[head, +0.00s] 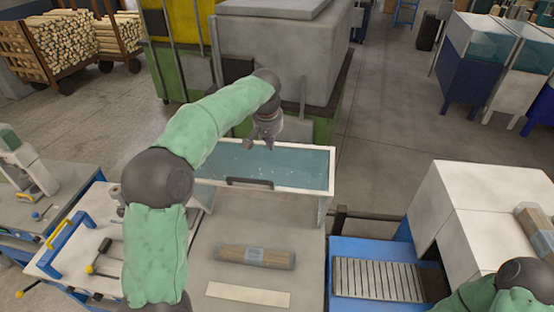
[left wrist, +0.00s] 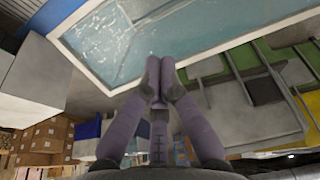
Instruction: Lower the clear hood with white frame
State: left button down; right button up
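The clear hood (head: 290,180) has a white frame and a bluish see-through pane, with a dark handle (head: 250,183) along its near edge. It stands raised over a pale bench. My left gripper (head: 266,143) is at the hood's far top edge. In the left wrist view the pane and white frame (left wrist: 215,48) lie beyond its fingers. The left fingertips (left wrist: 160,82) are close together, with nothing visible between them. I cannot tell whether they touch the frame.
A wrapped wood bundle (head: 255,256) and a pale strip (head: 248,295) lie on the bench before the hood. A blue roller station (head: 378,279) is at the right. A large grey and green machine (head: 285,50) stands behind the hood.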

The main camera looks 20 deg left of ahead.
pick_arm(q)
jog(key=x, duration=0.2)
jog(key=p+x, duration=0.1)
jog(key=x, duration=0.2)
jog(key=p+x, duration=0.1)
jog(key=x, duration=0.2)
jog(key=shift+s+a+f, duration=0.1)
jog(key=shift+s+f, duration=0.05)
jog(key=shift+s, duration=0.15)
jog(key=shift+s+d+f+p, duration=0.1)
jog(key=shift+s+f+p, duration=0.25)
jog(key=shift+s, duration=0.25)
jog(key=shift+s+d+f+p, duration=0.15)
jog(key=shift+s+f+p, duration=0.1)
jog(key=shift+s+f, duration=0.3)
jog(key=shift+s+d+f, duration=0.15)
jog(key=shift+s+f, duration=0.05)
jog(key=shift+s, duration=0.3)
jog(key=shift+f, duration=0.15)
pick_arm(e)
jog(key=r, duration=0.2)
jog(key=s+r, duration=0.1)
jog(key=shift+r, duration=0.4)
